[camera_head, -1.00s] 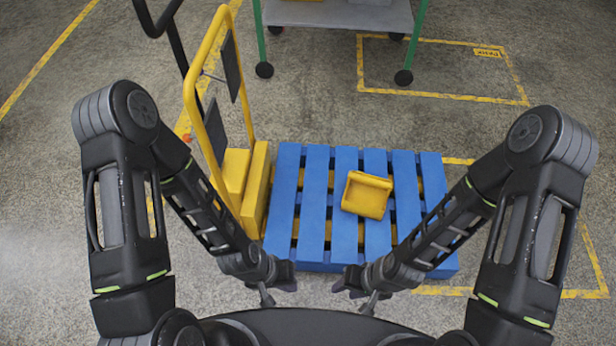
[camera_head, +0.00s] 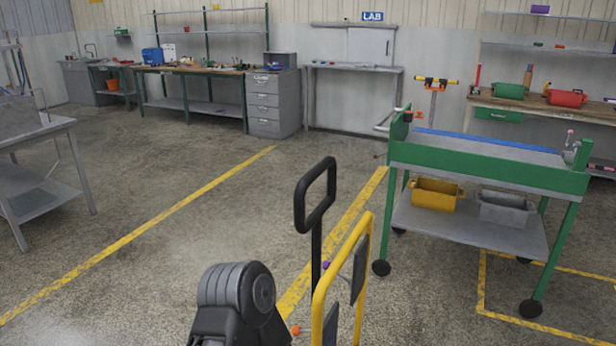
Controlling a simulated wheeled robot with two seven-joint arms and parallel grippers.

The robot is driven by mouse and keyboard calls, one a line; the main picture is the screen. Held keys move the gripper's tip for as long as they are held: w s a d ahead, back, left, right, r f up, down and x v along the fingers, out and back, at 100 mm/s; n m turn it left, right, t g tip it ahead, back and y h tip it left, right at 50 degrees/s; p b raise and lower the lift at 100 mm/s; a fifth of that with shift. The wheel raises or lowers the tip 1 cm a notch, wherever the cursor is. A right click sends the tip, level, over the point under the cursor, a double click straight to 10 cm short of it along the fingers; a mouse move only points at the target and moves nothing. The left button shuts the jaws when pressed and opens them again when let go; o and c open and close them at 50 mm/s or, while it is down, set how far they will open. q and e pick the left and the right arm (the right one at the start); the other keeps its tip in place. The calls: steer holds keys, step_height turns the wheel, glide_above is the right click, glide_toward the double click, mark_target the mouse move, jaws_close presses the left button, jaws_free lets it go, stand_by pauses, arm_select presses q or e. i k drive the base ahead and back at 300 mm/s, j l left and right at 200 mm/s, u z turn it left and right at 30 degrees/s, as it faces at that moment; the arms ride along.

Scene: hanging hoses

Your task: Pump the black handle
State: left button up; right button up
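The black handle (camera_head: 316,196) is an upright loop on a black shaft, standing just behind the yellow frame (camera_head: 345,278) of the pallet truck. Its lower shaft is hidden behind that frame. A part of my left arm shows at the bottom of the view, left of the handle and apart from it. Neither gripper is in the view, and the blue pallet is out of view too.
A green wheeled cart (camera_head: 487,168) with a yellow bin (camera_head: 435,194) and a grey bin (camera_head: 503,208) stands to the right. A metal table (camera_head: 40,130) is at the left. Workbenches line the back wall. The floor left of the handle is clear.

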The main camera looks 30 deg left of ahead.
mark_target(314, 222)
steer(key=i+j, duration=0.2)
steer(key=j, duration=0.2)
steer(key=i+j, duration=0.15)
steer(key=j, duration=0.25)
steer(key=i+j, duration=0.2)
steer(key=j, duration=0.2)
